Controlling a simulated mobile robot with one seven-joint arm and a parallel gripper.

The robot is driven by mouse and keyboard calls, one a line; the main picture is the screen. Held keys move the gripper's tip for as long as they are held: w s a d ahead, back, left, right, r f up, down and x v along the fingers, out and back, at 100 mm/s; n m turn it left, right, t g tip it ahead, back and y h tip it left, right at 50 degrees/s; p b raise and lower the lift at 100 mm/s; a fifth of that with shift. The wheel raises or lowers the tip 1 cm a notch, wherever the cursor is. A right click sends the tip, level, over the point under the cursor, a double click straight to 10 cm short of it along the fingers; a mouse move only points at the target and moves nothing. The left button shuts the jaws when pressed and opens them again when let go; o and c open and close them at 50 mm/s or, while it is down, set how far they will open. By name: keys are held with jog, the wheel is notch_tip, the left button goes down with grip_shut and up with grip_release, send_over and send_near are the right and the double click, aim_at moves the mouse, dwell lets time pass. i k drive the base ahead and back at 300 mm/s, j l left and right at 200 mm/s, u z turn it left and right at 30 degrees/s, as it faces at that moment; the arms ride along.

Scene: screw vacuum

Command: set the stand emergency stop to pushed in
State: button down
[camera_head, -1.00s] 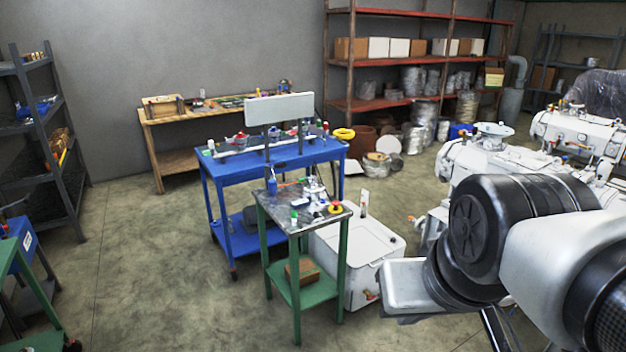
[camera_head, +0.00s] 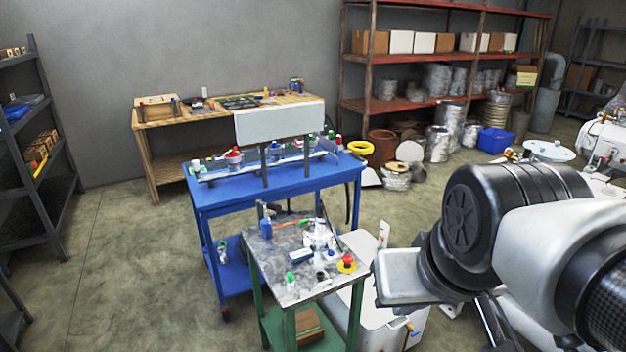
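The emergency stop (camera_head: 347,264) shows as a red button on a yellow base, at the right edge of the metal top of the small green stand (camera_head: 270,258). It is too small to tell whether the button is pushed in or out. My arm comes in from the right, and its end lies right of the stand. A dark part (camera_head: 493,318) hangs below the arm at the bottom of the picture. My gripper's fingers cannot be made out, and nothing of mine touches the button.
On the stand are a white fitting (camera_head: 319,236), a blue bottle (camera_head: 266,228) and a green-capped bottle (camera_head: 290,281). A blue cart (camera_head: 300,187) stands close behind. A white bin (camera_head: 404,325) stands on the floor right of the stand. Floor at the left is clear.

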aim_at(347, 260)
jog(key=i+l, duration=0.15)
jog(key=i, duration=0.4)
jog(key=i+l+u, duration=0.1)
jog(key=i, duration=0.45)
